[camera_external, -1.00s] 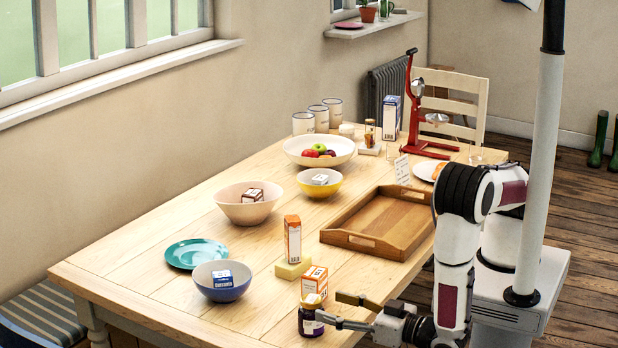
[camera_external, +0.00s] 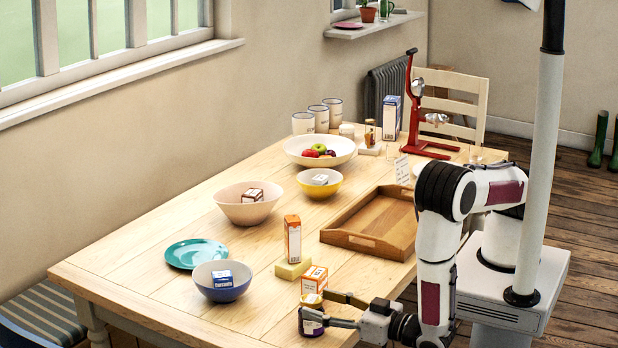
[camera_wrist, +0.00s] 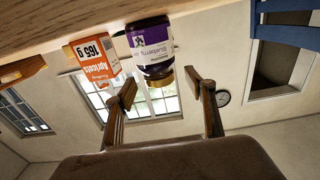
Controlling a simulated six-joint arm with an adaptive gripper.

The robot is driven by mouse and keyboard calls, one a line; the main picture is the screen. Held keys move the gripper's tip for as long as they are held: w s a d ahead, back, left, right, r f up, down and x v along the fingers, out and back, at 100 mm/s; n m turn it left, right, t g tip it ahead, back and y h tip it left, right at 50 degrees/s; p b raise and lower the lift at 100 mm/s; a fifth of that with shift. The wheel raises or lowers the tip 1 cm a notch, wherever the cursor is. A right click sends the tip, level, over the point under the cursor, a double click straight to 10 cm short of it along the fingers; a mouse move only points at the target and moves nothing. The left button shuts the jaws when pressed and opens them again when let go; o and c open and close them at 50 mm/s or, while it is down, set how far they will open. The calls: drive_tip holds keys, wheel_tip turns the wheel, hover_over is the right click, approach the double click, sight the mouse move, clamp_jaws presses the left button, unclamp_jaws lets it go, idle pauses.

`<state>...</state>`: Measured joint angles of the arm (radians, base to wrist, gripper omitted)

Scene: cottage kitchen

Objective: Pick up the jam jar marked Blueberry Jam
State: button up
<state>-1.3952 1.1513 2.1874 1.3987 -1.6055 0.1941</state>
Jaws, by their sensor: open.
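A dark jam jar (camera_external: 312,329) with a purple label and a gold lid stands at the table's near edge. In the wrist view, which is upside down, the jar (camera_wrist: 151,48) is ahead of my fingers, its lid close to the gap between the tips; its label lettering is too blurred to read surely. My gripper (camera_external: 318,303) is open, with one finger crossing in front of the jar and the other behind it in the external view. In the wrist view my gripper (camera_wrist: 161,84) holds nothing. I cannot tell whether a finger touches the jar.
An orange and white apricots box (camera_external: 314,279) stands right beside the jar. Another orange box (camera_external: 292,238) stands on a yellow block (camera_external: 293,269). A blue bowl (camera_external: 222,291) is to the left, and a wooden tray (camera_external: 361,243) lies behind.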

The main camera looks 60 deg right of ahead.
drive_tip(key=shift+w+f, duration=0.15)
drive_tip(key=shift+w, duration=1.5)
drive_tip(key=c, duration=1.5)
drive_tip(key=shift+r, duration=0.2)
drive_tip(key=shift+r, duration=4.8)
